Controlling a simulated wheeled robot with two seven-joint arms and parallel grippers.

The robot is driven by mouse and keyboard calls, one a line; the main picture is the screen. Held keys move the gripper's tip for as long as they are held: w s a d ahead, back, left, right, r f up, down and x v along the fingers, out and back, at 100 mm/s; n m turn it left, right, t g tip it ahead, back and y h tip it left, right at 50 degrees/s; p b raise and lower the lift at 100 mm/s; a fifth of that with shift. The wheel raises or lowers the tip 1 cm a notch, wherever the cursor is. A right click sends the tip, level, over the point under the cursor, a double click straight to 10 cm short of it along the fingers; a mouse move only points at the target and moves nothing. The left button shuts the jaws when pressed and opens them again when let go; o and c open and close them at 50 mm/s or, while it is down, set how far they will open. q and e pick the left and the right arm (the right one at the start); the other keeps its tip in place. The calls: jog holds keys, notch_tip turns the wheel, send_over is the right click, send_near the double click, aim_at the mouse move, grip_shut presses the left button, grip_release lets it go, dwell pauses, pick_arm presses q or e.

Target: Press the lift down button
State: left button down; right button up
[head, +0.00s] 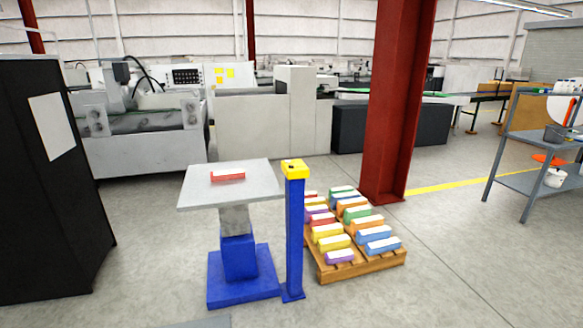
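A blue post (294,240) stands on the floor just right of a lift. On its top is a yellow control box (295,169) with a small dark spot on its upper face. The separate buttons are too small to tell apart. The lift has a grey flat platform (200,194) on a grey and blue column with a blue base (240,287). A red and white item (228,175) lies on the platform. Neither of my grippers shows in the head view.
A wooden pallet (336,270) with several coloured stacks stands right of the post, before a red steel column (397,100). A black cabinet (40,190) is at left, a shelf rack (535,150) at right. Machines line the back. The floor at front right is clear.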

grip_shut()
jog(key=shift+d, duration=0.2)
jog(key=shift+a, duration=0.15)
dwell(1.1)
